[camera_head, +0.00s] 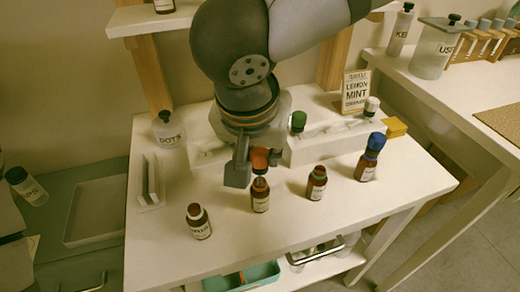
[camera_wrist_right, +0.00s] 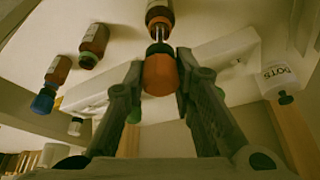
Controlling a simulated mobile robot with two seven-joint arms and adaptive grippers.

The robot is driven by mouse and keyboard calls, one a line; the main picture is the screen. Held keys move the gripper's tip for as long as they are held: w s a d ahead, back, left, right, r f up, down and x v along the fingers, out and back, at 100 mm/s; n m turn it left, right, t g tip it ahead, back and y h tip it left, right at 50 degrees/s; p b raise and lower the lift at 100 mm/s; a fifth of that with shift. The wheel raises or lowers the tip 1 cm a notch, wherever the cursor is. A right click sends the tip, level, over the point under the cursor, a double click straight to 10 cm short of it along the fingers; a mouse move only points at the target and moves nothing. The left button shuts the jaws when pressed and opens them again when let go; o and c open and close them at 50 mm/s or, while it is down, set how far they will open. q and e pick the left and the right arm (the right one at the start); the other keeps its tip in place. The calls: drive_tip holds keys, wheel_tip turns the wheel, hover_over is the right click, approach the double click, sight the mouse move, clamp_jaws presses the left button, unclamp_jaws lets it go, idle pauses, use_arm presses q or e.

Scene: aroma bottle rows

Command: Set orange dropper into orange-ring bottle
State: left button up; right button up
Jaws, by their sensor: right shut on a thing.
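My right gripper (camera_head: 254,164) is shut on the orange dropper (camera_head: 260,157), whose bulb also shows between the fingers in the wrist view (camera_wrist_right: 160,75). The dropper hangs upright just above a brown bottle (camera_head: 260,197); I take this as the orange-ring bottle, though its ring colour is hard to make out. In the wrist view the pale glass tube (camera_wrist_right: 160,35) points at the mouth of that bottle (camera_wrist_right: 159,14). I cannot tell whether the tip is inside the neck. My left gripper is not in view.
Brown bottles stand on both sides: one at front left (camera_head: 199,222), a green-ring one (camera_head: 316,184) and one with a blue dropper (camera_head: 368,160) at right. A long white rack (camera_head: 325,145) with a green top (camera_head: 298,121) stands behind.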

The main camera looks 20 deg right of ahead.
drive_tip(key=shift+f, duration=0.15)
drive_tip(key=shift+f, duration=1.25)
drive_tip(key=o, duration=0.7)
drive_tip(key=shift+r, duration=3.55)
